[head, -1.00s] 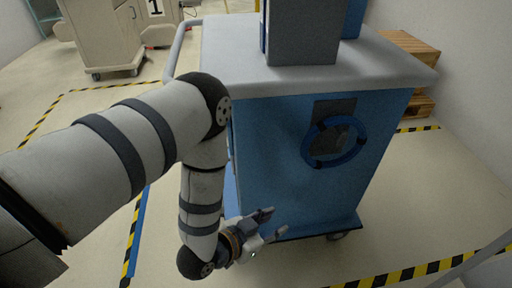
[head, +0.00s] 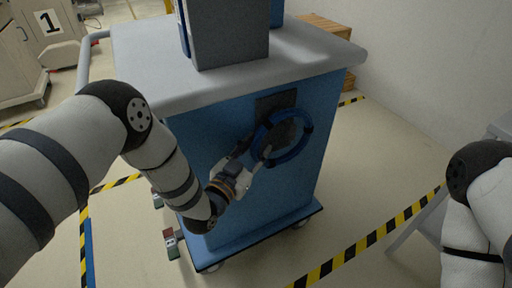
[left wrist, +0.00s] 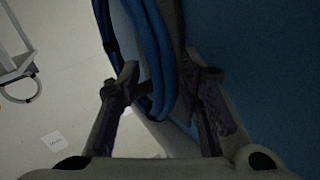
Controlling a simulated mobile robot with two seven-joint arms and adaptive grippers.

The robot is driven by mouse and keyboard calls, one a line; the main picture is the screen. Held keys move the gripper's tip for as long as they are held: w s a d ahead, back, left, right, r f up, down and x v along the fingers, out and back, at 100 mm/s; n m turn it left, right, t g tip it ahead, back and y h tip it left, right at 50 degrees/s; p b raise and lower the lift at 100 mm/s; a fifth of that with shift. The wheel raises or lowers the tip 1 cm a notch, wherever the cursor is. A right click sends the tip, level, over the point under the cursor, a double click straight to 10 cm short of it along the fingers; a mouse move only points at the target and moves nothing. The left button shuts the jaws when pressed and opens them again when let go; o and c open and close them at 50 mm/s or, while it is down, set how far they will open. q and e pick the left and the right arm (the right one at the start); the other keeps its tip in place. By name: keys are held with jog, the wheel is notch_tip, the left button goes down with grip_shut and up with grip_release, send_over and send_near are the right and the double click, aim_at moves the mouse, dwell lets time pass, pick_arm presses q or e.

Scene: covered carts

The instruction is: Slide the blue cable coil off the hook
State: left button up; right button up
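The blue cable coil (head: 288,157) hangs as a ring on the end face of the blue cart, in front of a dark plate (head: 276,102). The hook itself cannot be made out. My left gripper (head: 253,160) is at the lower left of the coil. In the left wrist view, the left gripper (left wrist: 168,82) is open, with its fingers apart. The coil (left wrist: 154,42) shows there as several blue strands, part of them between the fingers and part behind the left finger. Whether a finger touches it cannot be told. My right gripper is out of view.
The blue cart (head: 215,135) has a light grey top (head: 310,50) bearing a grey box (head: 230,35). Wooden pallets (head: 330,35) stand behind it by the wall. My right arm shows at the right edge. Striped floor tape crosses open floor at the front right.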

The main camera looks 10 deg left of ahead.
pick_arm(q)
jog(key=shift+w+d, duration=0.1)
jog(key=shift+w, duration=0.3)
grip_shut()
jog(key=c, duration=0.7)
grip_release()
grip_shut()
jog(key=shift+r, duration=0.1)
